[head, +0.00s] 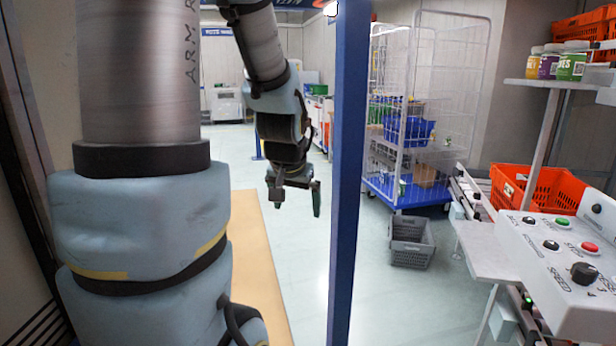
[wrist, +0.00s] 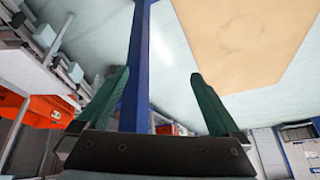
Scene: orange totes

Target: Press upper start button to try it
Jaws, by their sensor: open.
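A white control panel (head: 568,265) stands at the right in the head view. On it are a green button (head: 562,222), a red button (head: 589,247), several black buttons and a black speed knob (head: 584,272). The small labels are hard to read, so I cannot tell for sure which button is the upper start. My gripper (head: 296,196) hangs in mid-air left of the blue post, well away from the panel. It is open and empty. The wrist view shows its two green fingers (wrist: 160,78) spread apart; no button is visible there.
A blue post (head: 346,170) stands between my gripper and the panel. An orange tote (head: 536,184), a grey crate (head: 411,243) and a wire cage trolley (head: 412,195) are behind. A shelf (head: 555,84) with jars overhangs the tote. Floor is clear around the crate.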

